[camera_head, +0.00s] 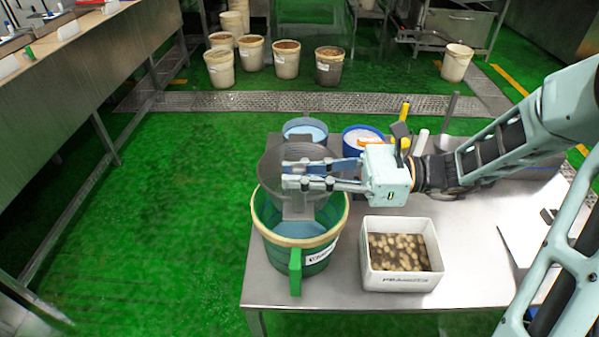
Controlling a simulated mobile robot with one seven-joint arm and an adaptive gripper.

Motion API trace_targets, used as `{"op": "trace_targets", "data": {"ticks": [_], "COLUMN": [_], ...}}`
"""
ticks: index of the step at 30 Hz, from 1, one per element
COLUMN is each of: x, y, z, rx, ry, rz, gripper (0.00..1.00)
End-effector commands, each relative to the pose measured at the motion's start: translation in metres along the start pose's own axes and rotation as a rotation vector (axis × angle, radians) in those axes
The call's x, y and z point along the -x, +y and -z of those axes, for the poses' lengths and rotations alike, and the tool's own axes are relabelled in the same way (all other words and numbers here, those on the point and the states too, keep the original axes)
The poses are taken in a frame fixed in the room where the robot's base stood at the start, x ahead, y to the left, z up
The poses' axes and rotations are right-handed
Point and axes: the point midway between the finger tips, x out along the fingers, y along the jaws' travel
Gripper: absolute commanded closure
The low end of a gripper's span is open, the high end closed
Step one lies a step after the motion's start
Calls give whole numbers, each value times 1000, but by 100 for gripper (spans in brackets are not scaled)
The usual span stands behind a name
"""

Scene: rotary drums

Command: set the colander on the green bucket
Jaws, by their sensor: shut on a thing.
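The green bucket (296,255) stands at the left front of the steel table, with a pale rim, a white label and a green handle strip on its front. The colander (278,168) is a grey, see-through bowl over the bucket's mouth. Its lower part overlaps the bucket's opening in the picture; I cannot tell whether it rests on the rim or hangs just above it. My gripper (296,175) reaches in from the right and is shut on the colander. The fingers overlap the colander's wall, so the exact grip is partly hidden.
A white bin (366,279) of potato-like pieces stands right of the bucket on the steel table (470,285). Behind are a light blue container (305,123), a blue-rimmed tub (348,141) and yellow-handled tools (404,111). Several buckets stand on the green floor beyond.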

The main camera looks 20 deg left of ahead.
Motion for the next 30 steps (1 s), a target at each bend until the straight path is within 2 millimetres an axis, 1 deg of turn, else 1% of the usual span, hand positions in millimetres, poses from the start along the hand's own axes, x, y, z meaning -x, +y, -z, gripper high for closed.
{"op": "trace_targets", "data": {"ticks": [16, 30], "x": [0, 0], "y": [0, 0], "z": [0, 12], "rx": [1, 0], "ry": [-1, -1], "rz": [0, 0], "gripper": [100, 100]}}
